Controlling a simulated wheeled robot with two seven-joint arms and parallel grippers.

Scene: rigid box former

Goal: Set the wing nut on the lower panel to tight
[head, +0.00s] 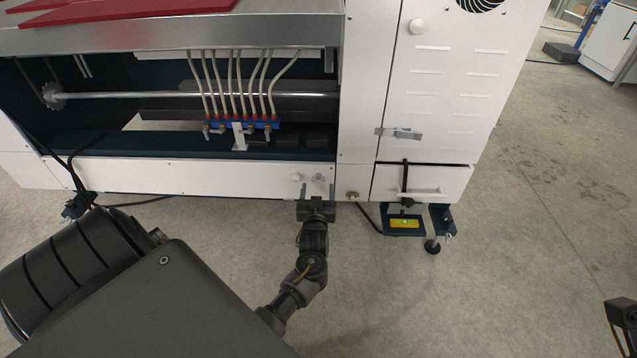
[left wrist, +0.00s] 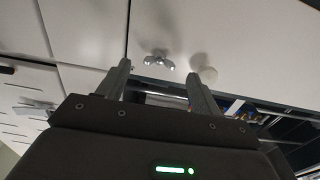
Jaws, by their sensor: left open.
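The lower panel (head: 190,177) is the long white strip under the machine's open bay. A small silvery wing nut (head: 319,178) sits near its right end. In the left wrist view the wing nut (left wrist: 158,61) shows with its wings spread roughly sideways. My left gripper (head: 317,190) is open and empty just in front of the panel. In the left wrist view its fingers (left wrist: 158,72) stand apart, with the wing nut between and beyond their tips; I see no contact. A dark part at the right edge, seemingly my right gripper (head: 621,315), is cut off by the frame.
A round white knob (head: 296,177) sits on the panel just left of the wing nut. A white cabinet with a latch (head: 402,133) and a drawer (head: 432,188) stands to the right. A yellow level (head: 405,223) is by its foot. The floor in front is clear.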

